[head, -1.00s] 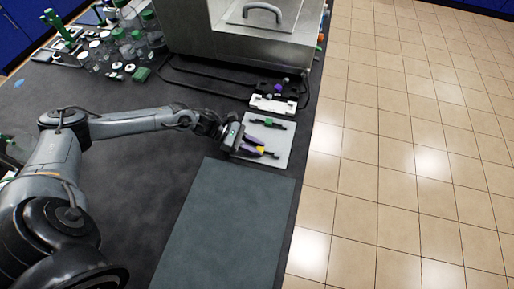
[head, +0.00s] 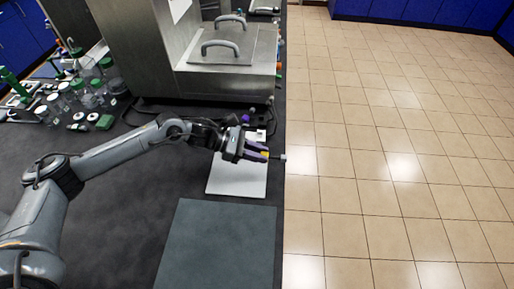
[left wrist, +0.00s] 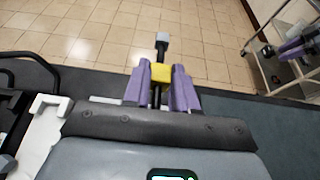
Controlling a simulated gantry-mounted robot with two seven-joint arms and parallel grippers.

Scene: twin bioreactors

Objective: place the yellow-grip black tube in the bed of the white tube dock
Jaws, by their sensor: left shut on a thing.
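My left gripper (head: 256,151) is shut on the yellow-grip black tube (head: 265,155). In the left wrist view, the purple fingers (left wrist: 162,88) close on the tube's yellow grip (left wrist: 161,72). The tube's black shaft and light grey end (left wrist: 162,38) point away past the fingertips. The gripper is over the far part of the white mat. The white tube dock (head: 256,134) is just beyond the gripper and partly hidden by it. A white notched part of it shows at the left of the wrist view (left wrist: 42,112).
The white mat (head: 236,181) has a bare near part. A dark grey pad (head: 220,245) lies nearer. A steel unit (head: 180,65) stands beyond the dock. Jars with green lids (head: 90,100) stand at the back left. The bench's right edge is close to the gripper.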

